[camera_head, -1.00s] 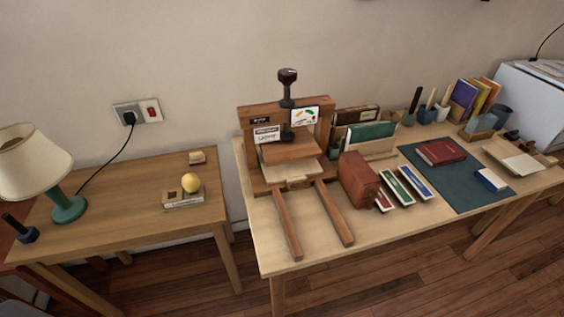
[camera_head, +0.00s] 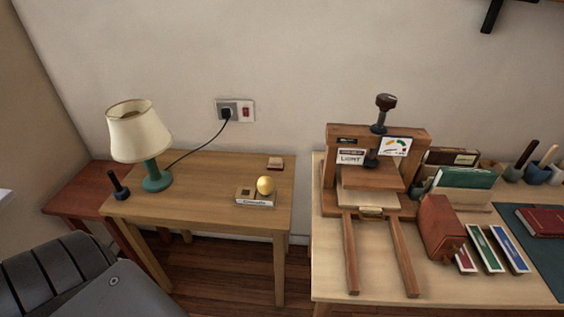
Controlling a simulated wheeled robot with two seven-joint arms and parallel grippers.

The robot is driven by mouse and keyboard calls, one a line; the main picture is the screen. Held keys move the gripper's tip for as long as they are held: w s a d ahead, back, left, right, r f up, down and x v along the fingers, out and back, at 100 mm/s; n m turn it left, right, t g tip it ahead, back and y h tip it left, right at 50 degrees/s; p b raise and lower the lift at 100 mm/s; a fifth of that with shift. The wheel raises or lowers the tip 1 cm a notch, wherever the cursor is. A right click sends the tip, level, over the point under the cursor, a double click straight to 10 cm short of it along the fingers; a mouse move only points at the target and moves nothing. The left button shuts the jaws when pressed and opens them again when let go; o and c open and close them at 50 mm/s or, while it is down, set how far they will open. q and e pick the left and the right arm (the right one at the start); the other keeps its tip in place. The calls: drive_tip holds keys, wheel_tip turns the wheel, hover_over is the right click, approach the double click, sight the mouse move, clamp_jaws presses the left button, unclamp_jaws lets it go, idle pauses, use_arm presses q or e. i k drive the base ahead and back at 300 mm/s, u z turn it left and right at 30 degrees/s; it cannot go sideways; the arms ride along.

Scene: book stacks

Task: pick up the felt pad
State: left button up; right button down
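I cannot make out with certainty which thing is the felt pad. A small flat pinkish-brown block (camera_head: 275,163) lies at the back right of the small wooden table (camera_head: 210,185). A low pale box (camera_head: 254,201) with a yellow ball (camera_head: 265,186) on it sits near that table's right front corner. Neither of my grippers is in view.
A lamp (camera_head: 140,135) with a green base and a dark-handled tool (camera_head: 118,185) stand at the table's left. A dark ribbed padded shape (camera_head: 70,280) fills the lower left.

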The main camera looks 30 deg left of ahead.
sight(274, 164)
drive_tip(key=z, duration=2.55)
drive_tip(key=k, duration=1.55)
drive_tip(key=u, duration=1.65)
